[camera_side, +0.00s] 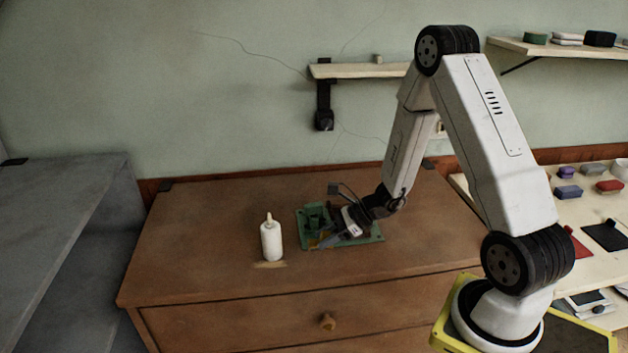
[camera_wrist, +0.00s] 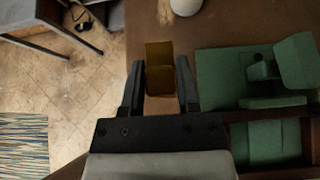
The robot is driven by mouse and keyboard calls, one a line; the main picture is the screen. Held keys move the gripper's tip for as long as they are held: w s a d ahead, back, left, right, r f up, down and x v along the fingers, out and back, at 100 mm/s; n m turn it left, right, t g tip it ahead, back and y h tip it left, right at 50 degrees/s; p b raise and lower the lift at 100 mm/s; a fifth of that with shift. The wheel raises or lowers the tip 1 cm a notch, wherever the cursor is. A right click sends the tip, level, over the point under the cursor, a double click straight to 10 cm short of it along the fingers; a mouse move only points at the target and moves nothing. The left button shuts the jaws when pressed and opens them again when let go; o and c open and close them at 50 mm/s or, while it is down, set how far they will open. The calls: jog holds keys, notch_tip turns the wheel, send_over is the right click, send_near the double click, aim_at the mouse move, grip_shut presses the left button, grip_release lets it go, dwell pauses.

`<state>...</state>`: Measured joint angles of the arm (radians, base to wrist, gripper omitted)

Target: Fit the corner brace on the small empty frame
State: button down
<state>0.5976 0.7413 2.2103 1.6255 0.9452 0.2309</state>
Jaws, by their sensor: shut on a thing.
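The corner brace (camera_wrist: 160,78) is a brass-coloured bent piece between my gripper's two dark fingers in the wrist view. My gripper (camera_side: 328,239) is shut on it, low over the front left part of a green fixture (camera_side: 372,239) on the chest of drawers. The fixture also shows in the wrist view (camera_wrist: 215,75), right of the fingers, with an upright green block on it. A brown frame (camera_wrist: 312,140) with an open middle lies at the lower right there, apart from the brace. My gripper hides most of the frame in the side view.
A wall shelf (camera_side: 360,71) is behind. A pale table (camera_side: 570,228) with small coloured items is at the right. The chest top left of the candle is clear.

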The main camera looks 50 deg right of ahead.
jog(key=shift+d, duration=0.1)
jog(key=shift+w+d+r, duration=0.15)
jog(key=shift+d+r, duration=0.15)
jog(key=shift+d, duration=0.15)
jog(key=shift+g+h, duration=0.8)
jog(key=d+r, duration=0.1)
jog(key=d, duration=0.2)
jog(key=d+r, duration=0.1)
jog(key=d, duration=0.1)
jog(key=d+r, duration=0.2)
jog(key=d, duration=0.1)
jog(key=shift+d+r, duration=0.1)
jog(key=shift+d, duration=0.2)
jog(key=shift+f, duration=2.85)
jog(key=shift+f, duration=1.2)
jog(key=shift+c, duration=1.3)
grip_release()
